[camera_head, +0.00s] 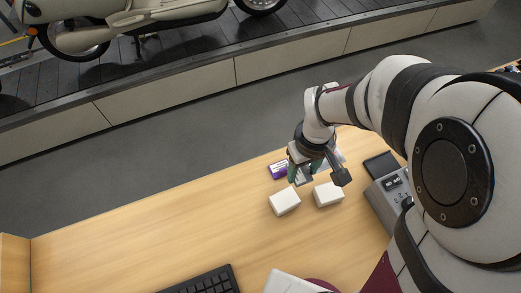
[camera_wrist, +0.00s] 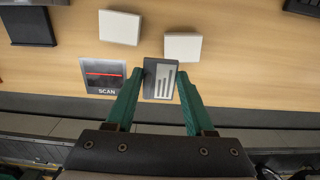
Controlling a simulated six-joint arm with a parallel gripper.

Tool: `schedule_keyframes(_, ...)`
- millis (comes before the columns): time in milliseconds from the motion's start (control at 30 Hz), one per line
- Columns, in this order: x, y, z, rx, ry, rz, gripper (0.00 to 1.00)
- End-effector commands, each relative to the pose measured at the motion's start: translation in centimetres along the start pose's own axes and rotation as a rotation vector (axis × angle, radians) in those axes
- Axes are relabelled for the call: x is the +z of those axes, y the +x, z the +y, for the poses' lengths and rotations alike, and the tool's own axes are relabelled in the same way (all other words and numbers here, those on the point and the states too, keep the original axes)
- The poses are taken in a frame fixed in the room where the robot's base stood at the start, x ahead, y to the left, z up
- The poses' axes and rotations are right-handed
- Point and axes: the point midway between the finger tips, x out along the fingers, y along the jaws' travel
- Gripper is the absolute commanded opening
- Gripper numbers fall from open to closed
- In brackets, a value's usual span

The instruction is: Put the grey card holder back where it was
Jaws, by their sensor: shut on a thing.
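The grey card holder (camera_wrist: 160,82) has white stripes on its face and shows between the green fingertips in the wrist view. My gripper (camera_head: 304,178) is shut on it; the same gripper (camera_wrist: 160,74) points at the tabletop in the wrist view. Beside the left finger in the wrist view lies a dark scan pad (camera_wrist: 104,74) with a red line and the word SCAN. In the head view the fingers hide most of the card holder. I cannot tell whether it touches the table.
Two white boxes (camera_head: 285,202) (camera_head: 328,194) stand close to my gripper. A purple and white item (camera_head: 278,170) shows beside it. A dark pad (camera_head: 380,165) and a grey device (camera_head: 388,194) are to the right. A keyboard (camera_head: 205,282) lies at the front. The table's left side is clear.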

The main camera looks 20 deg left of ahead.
Motion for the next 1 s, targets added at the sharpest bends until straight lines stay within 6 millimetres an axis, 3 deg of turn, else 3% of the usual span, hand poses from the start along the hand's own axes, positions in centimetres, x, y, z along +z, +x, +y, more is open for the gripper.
schedule_keyframes(200, -3.2, 3.9, -5.6, -0.001, -0.019, -0.006, 0.01)
schedule_keyframes(400, -5.4, 6.4, -9.0, -0.001, -0.010, -0.003, 0.01)
schedule_keyframes(667, -5.7, 10.5, -9.4, 0.000, -0.007, -0.003, 0.01)
schedule_keyframes(1000, -5.7, 10.9, -9.4, 0.000, -0.006, -0.001, 0.01)
